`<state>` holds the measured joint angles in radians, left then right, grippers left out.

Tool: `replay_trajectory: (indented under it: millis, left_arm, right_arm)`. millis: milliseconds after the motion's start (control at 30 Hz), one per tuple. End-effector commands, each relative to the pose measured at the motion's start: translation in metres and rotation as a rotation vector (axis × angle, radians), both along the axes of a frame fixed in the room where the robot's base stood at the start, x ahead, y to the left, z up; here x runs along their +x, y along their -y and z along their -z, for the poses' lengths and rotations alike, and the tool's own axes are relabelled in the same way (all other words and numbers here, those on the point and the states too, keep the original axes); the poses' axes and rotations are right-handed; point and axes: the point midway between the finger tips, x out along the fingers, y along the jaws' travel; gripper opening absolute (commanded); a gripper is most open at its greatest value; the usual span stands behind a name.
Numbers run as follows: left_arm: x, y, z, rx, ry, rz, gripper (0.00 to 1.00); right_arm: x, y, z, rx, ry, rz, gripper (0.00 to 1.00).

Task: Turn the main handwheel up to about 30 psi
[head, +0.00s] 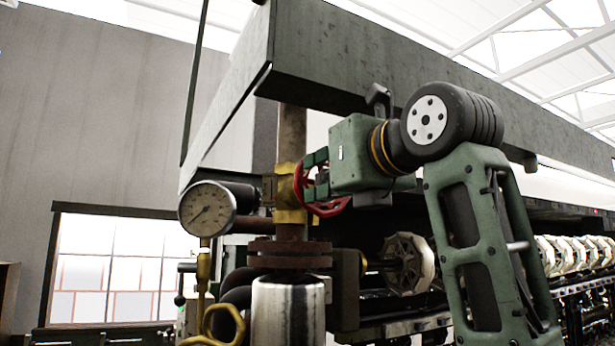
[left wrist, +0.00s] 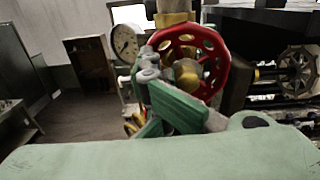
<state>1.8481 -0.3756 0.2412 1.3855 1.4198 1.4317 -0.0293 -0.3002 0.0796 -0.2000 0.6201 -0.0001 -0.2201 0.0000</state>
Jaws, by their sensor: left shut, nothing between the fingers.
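The red handwheel (head: 330,209) sits on a brass valve body (head: 288,196) on the rusty vertical pipe. In the left wrist view the handwheel (left wrist: 224,70) faces me, with its spokes and brass hub showing. The round white pressure gauge (head: 208,208) is left of the valve. Its dark needle points to the lower left; the numbers are too small to read. It also shows in the left wrist view (left wrist: 125,42). My left gripper (head: 307,172) is shut and empty, with its fingers at the wheel's rim. I cannot tell whether they touch it. My right gripper is out of view.
A second, yellow handwheel (head: 224,322) is low on the left, below the gauge. A grey steel beam (head: 330,50) runs overhead. A row of pale reels (head: 570,252) stands on the right. A window (head: 110,265) is in the back wall.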

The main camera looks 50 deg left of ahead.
Motion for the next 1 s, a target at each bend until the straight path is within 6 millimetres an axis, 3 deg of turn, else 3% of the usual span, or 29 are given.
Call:
replay_trajectory:
  millis: [33, 267, 1000]
  left_arm:
    - [0.012, 0.008, -0.003, 0.003, 0.024, 0.030, 0.00]
    - [0.012, 0.008, -0.005, -0.082, 0.327, 0.029, 0.00]
    - [0.012, 0.007, 0.000, -0.369, 1.304, 0.018, 0.00]
  right_arm:
    - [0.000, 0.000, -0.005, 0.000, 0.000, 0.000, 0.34]
    - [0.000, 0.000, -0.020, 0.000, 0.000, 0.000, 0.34]
    - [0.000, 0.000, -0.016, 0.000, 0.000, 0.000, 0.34]
